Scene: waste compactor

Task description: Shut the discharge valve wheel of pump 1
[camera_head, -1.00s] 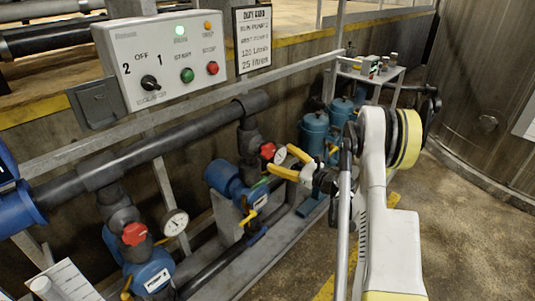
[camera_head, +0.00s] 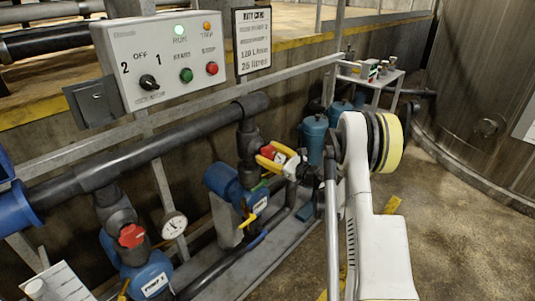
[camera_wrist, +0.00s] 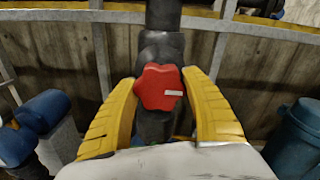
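A red lobed valve wheel (camera_wrist: 159,87) sits on a dark vertical pipe in the middle of the wrist view. In the head view this wheel (camera_head: 268,151) is on the farther pump's riser, partly hidden by my gripper. My gripper (camera_wrist: 161,78) is open, with one yellow finger on each side of the wheel. The fingertips are very near its edges; I cannot tell if they touch. A second red wheel (camera_head: 132,235) is on the nearer pump (camera_head: 150,272), away from my gripper. The pump label lettering is too small to read surely.
A grey control panel (camera_head: 165,60) hangs at upper left above a thick dark pipe (camera_head: 150,148). A pressure gauge (camera_head: 174,224) stands between the pumps. Blue canisters (camera_head: 314,137) and a small table (camera_head: 372,78) are behind my arm. The floor at right is clear.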

